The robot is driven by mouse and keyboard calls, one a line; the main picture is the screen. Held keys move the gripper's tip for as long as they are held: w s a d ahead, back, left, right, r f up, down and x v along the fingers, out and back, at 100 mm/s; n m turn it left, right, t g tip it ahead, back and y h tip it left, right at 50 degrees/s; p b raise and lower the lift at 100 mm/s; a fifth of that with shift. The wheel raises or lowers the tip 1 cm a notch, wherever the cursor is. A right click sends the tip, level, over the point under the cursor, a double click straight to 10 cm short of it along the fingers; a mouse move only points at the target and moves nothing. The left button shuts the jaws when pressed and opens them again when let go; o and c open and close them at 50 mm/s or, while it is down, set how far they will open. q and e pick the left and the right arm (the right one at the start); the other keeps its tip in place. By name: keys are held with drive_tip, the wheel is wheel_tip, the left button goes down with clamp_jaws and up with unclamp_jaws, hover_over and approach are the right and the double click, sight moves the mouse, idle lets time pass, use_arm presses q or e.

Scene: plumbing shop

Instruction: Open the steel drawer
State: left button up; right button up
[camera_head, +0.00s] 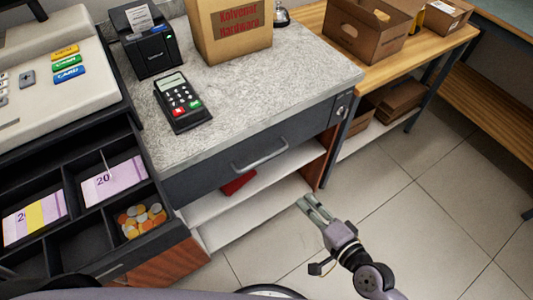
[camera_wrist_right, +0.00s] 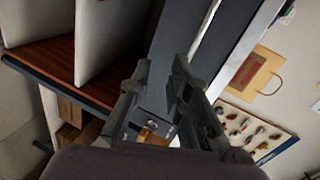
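The steel drawer (camera_head: 235,158) is a dark grey front under the speckled stone counter. It looks shut, its front in line with the counter's side. Its light grey bar handle (camera_head: 260,155) runs across the middle. My right gripper (camera_head: 309,203) is low in front of the shelves, below and to the right of the handle and apart from it. In the right wrist view its two fingers (camera_wrist_right: 160,68) are spread with nothing between them; a dark panel lies beyond, and I cannot clearly make out the handle there. My left gripper is not in view.
An open cash drawer (camera_head: 165,236) with notes and coins juts out at left. White shelves (camera_head: 272,188) holding a red item lie under the steel drawer. A card terminal (camera_head: 182,101) and cardboard box (camera_head: 235,30) stand on the counter (camera_head: 300,75). Tiled floor (camera_head: 420,210) is clear at right.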

wheel_tip(320, 180, up, 5)
drive_tip(key=a+y, duration=0.1)
drive_tip(key=a, duration=0.1)
drive_tip(key=p, duration=0.1)
approach(267, 156)
drive_tip(key=shift+m, duration=0.4)
drive_tip(key=x, duration=1)
drive_tip(key=shift+f, duration=0.3)
drive_tip(key=shift+c, duration=0.2)
clamp_jaws()
